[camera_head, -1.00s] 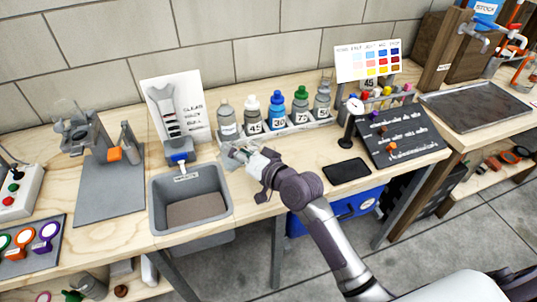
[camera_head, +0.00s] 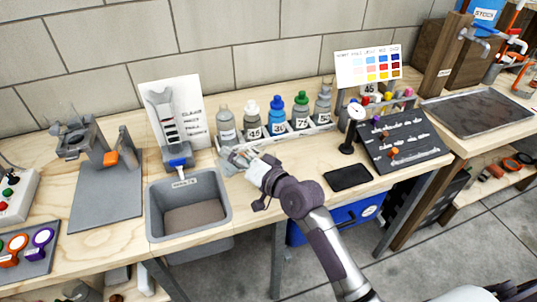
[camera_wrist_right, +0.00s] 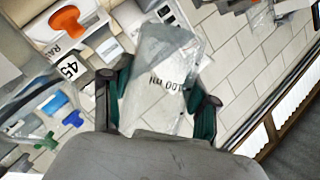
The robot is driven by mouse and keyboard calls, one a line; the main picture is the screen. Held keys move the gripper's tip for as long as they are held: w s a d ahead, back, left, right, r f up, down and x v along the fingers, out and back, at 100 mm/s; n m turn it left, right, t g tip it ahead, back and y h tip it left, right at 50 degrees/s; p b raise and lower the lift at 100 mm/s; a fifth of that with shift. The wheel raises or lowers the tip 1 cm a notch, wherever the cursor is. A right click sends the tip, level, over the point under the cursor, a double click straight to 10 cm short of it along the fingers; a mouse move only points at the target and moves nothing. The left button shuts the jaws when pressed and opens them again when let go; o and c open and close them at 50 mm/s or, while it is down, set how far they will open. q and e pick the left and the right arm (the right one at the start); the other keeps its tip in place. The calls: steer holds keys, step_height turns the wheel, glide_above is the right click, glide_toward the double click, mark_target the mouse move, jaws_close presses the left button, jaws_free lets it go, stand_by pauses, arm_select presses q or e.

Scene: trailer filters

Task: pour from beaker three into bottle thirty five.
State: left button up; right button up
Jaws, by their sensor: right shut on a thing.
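Several squeeze bottles stand in a row in a white rack at the back of the bench. The blue-capped bottle (camera_head: 277,114) in the middle has a label that seems to read 35. My right gripper (camera_head: 240,158) is in front of the rack's left end, apart from the blue-capped bottle. It is shut on a clear beaker (camera_head: 232,158). In the right wrist view the beaker (camera_wrist_right: 160,75) sits between the fingers, with upside-down "100 ml" print. Its number and contents cannot be made out. My left gripper is not in view.
A grey waste basin (camera_head: 188,205) lies left of the gripper. A black pad (camera_head: 348,177), a round gauge on a stand (camera_head: 352,128) and a dark sloped board (camera_head: 403,138) are to the right. A picture card (camera_head: 172,110) stands behind the basin.

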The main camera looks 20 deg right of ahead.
mark_target(244, 153)
stand_by(0.3)
steer(key=shift+a+r+m+t+y+b, duration=0.1)
steer(key=shift+r+m+t+y+b, duration=0.45)
steer(key=shift+r+m+b, duration=0.95)
stand_by(3.5)
steer(key=shift+d+r+m+t+b, duration=0.35)
steer(key=shift+m+b, duration=0.15)
steer(key=shift+m, duration=0.4)
stand_by(1.8)
